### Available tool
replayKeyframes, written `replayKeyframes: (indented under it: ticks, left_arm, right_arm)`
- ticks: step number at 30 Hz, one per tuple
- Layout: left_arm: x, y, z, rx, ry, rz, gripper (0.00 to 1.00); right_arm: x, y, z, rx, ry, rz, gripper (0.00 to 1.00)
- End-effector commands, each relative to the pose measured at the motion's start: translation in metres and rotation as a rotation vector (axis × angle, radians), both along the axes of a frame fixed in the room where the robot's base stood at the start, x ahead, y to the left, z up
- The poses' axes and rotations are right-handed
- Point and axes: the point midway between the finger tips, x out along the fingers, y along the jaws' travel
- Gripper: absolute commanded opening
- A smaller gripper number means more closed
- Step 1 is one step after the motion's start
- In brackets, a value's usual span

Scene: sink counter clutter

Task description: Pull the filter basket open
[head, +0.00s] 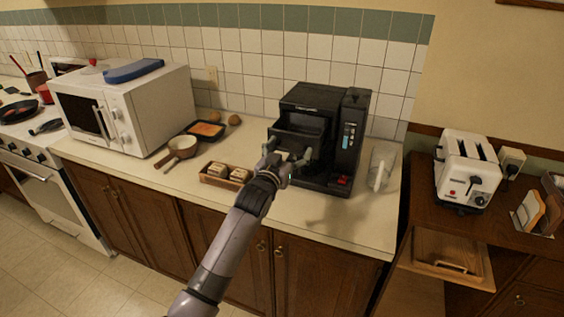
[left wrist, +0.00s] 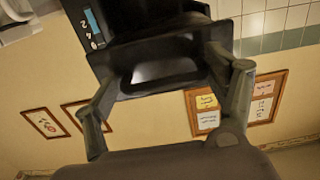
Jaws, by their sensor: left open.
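The black coffee machine (head: 350,125) stands on the counter, with a blue display and a red switch on its right side. Its filter basket (head: 298,136) is the dark front part, partly hidden behind my left gripper (head: 288,154). The gripper is open at the front of the machine. In the left wrist view, a black handle-like frame of the basket (left wrist: 165,58) lies between the two open fingers (left wrist: 160,72). I cannot tell whether the fingers touch it. How far the basket is out is not clear. My right gripper is not in view.
A wooden tray with bread (head: 225,175), a small pan (head: 182,146) and an orange-filled dish (head: 206,130) lie left of the machine. A glass jug (head: 380,168) stands to its right. A white microwave (head: 130,110) is further left. The counter's front right is clear.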

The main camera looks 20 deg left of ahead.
Motion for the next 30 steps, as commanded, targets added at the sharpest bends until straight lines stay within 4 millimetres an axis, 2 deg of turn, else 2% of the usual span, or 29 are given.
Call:
replayKeyframes:
  ticks: [9,15,20,30]
  left_arm:
    - [-0.064,0.002,-0.001,0.002,0.001,0.001,0.83]
    - [-0.094,0.002,-0.001,0.002,0.003,0.000,0.83]
    - [-0.104,0.002,0.000,0.003,0.002,0.000,0.83]
    - [-0.106,0.002,-0.001,0.002,0.003,-0.001,0.83]
  right_arm:
    - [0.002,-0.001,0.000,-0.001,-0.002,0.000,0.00]
    - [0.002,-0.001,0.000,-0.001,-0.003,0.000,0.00]
    - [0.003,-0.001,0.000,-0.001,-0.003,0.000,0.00]
    - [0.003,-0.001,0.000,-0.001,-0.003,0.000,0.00]
